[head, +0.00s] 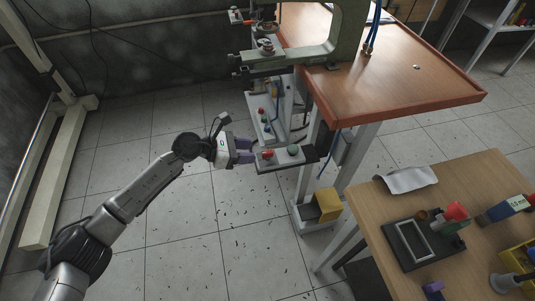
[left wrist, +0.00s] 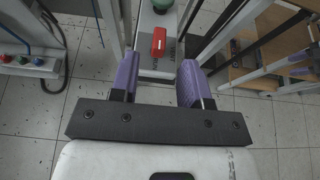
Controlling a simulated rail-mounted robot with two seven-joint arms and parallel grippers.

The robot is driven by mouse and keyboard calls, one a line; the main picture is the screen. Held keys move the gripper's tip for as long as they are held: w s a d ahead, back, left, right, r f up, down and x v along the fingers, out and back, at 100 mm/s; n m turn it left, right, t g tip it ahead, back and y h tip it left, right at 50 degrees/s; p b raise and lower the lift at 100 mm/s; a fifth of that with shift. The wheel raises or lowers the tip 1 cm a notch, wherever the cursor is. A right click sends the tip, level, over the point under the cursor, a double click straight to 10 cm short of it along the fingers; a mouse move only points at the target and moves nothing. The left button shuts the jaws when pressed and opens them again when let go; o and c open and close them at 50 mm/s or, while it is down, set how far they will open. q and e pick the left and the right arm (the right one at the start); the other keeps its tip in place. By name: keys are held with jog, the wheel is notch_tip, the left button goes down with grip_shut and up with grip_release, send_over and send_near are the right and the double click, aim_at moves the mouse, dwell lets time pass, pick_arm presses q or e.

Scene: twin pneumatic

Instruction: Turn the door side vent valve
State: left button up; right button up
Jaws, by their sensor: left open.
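A narrow light-grey control box (head: 281,158) sticks out from the near side of the machine bench. On it sit a red valve-like piece (head: 267,154) and a green round knob (head: 293,149). In the left wrist view the red piece (left wrist: 159,42) stands upright between and just beyond my fingers, with the green knob (left wrist: 163,5) farther off. My left gripper (head: 245,151) is open, its purple fingers at the box's near end. The fingers (left wrist: 160,80) appear empty, and contact with the red piece cannot be told. My right gripper is out of view.
Another panel (left wrist: 28,62) with coloured buttons and a hose lies to the left in the wrist view. The green press frame (head: 305,58) stands on a red-brown table (head: 400,95). A wooden table (head: 385,215) with parts stands right. Floor left is clear.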

aim_at(267, 152)
pick_arm(q)
jog(key=b+x, duration=0.1)
jog(key=x, duration=0.4)
jog(key=shift+d+f, duration=0.1)
jog(key=shift+f, duration=0.05)
jog(key=shift+b+x, duration=0.4)
jog(key=shift+x, duration=0.35)
jog(key=shift+w, duration=0.1)
grip_shut()
